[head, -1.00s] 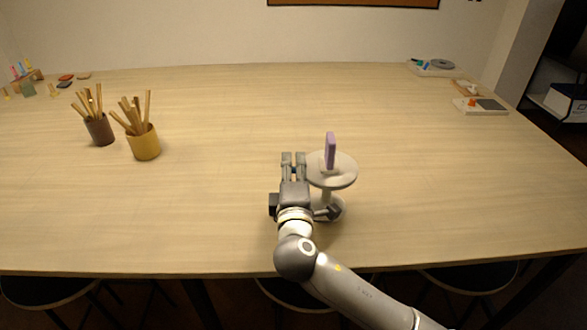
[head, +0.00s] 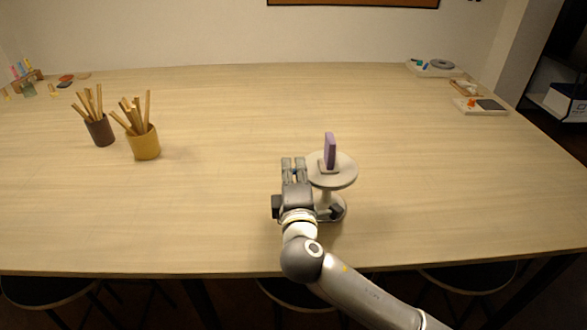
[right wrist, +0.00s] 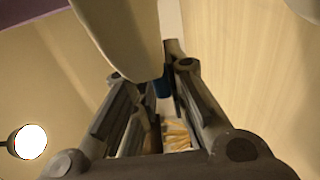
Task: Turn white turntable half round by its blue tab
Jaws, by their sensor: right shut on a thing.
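The white turntable (head: 345,174) stands right of the middle of the table, a round top on a short stem and round foot. A purple upright slab (head: 330,148) stands on it on a small pale base. My right gripper (head: 293,166) is at the turntable's left edge. In the right wrist view its fingers (right wrist: 165,95) are shut on the blue tab (right wrist: 162,84), which is mostly hidden by the fingers and the turntable's pale rim (right wrist: 130,38). I cannot make out the tab in the head view. My left gripper is not in view.
A brown cup (head: 101,132) and a yellow cup (head: 144,146) with wooden sticks stand at the left. Small items sit in the far left corner, and trays (head: 482,109) in the far right. The table around the turntable is otherwise clear.

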